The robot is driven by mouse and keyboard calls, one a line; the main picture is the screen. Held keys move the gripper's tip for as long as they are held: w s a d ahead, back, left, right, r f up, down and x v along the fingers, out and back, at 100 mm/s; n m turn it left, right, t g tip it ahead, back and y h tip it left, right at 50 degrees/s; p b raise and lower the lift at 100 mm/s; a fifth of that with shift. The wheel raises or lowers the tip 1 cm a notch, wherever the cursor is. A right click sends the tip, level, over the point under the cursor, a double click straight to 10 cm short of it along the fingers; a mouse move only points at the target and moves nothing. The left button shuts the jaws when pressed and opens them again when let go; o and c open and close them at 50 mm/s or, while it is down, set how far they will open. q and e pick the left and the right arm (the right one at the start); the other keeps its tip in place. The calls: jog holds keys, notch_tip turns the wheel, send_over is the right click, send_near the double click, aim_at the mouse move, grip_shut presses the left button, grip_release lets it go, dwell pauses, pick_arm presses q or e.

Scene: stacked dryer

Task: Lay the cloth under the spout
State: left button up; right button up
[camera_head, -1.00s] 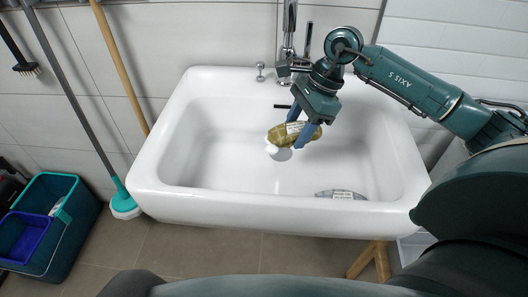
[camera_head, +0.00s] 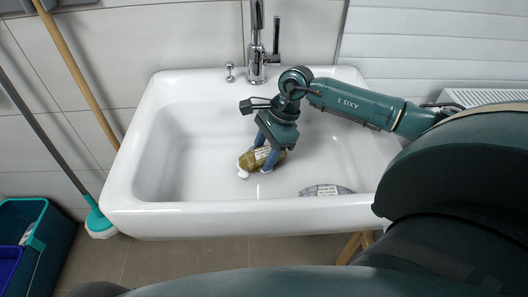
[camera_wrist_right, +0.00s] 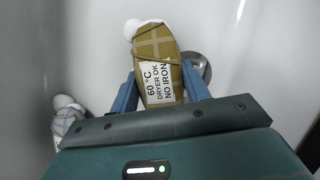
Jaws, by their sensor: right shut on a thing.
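My right gripper (camera_head: 266,156) is shut on an olive cloth bundle (camera_head: 256,160) inside the white sink (camera_head: 178,170). The bundle has a white end and a printed care label; in the right wrist view it (camera_wrist_right: 148,48) sits between the blue fingers. Whether it touches the sink floor is unclear. The tap with its spout (camera_head: 257,45) stands at the sink's back edge, behind the gripper. A grey labelled bundle (camera_head: 326,190) lies in the sink at front right, partly hidden by the front rim; its white end also shows in the right wrist view (camera_wrist_right: 66,104). My left gripper is not in view.
The drain (camera_wrist_right: 201,66) shows beyond the olive bundle in the right wrist view. A teal bucket (camera_head: 42,250) and a mop (camera_head: 97,220) stand left of the sink. The sink's left half is clear. A radiator (camera_head: 485,97) is at the right wall.

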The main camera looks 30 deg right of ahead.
jog(key=shift+f, duration=0.1)
jog(key=o, duration=1)
jog(key=v, duration=1.2)
